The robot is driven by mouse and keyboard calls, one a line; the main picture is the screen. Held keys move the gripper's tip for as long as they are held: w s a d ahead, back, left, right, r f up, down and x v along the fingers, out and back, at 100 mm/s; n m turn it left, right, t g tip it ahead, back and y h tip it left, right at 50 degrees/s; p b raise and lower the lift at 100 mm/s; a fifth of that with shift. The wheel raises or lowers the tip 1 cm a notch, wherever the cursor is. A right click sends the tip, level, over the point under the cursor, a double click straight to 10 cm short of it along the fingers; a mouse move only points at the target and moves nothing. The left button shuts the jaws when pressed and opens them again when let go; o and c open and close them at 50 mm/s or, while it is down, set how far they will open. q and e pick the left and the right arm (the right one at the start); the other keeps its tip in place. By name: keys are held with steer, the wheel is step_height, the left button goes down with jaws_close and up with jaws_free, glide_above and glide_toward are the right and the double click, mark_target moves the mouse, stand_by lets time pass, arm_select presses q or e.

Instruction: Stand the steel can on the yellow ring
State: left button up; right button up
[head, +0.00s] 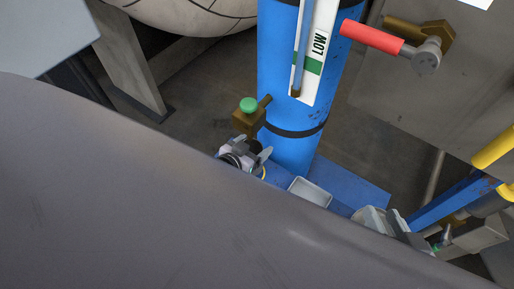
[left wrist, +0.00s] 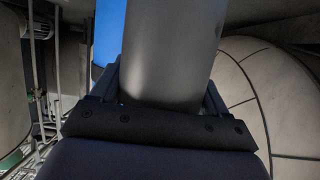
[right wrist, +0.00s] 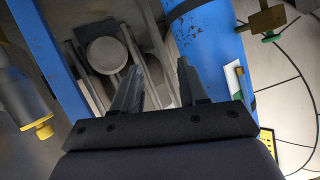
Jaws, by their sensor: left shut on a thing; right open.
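The steel can (left wrist: 172,55) is a plain grey cylinder, large in the left wrist view. My left gripper (left wrist: 164,88) is shut on it, with a finger on each side. Its far end runs out of the frame. In the head view my left gripper (head: 245,154) is small, just in front of the blue column's foot. I cannot make out the can clearly there. A thin yellow arc (head: 263,172) beside this gripper may be part of the yellow ring; most of it is hidden. My right gripper (right wrist: 160,72) is open, with nothing between its fingers.
A blue column (head: 295,145) carries a gauge strip (head: 314,65) and a brass valve with a green knob (head: 248,105). A pale tray (head: 310,191) sits on a blue base (head: 350,182). A large grey surface hides the lower head view. A blue beam (right wrist: 55,55) stands left in the right wrist view.

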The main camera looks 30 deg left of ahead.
mark_target(257, 150)
arm_select(q)
step_height(257, 150, down, 3)
steer(key=shift+s+b, duration=0.1)
steer(key=shift+b, duration=1.15)
steer(key=shift+f, duration=0.1)
arm_select(e)
steer(key=a, duration=0.1)
steer(key=a+y, duration=0.1)
steer(key=w, duration=0.1)
steer(key=shift+a+f+y, duration=0.3)
steer(key=shift+a, duration=0.1)
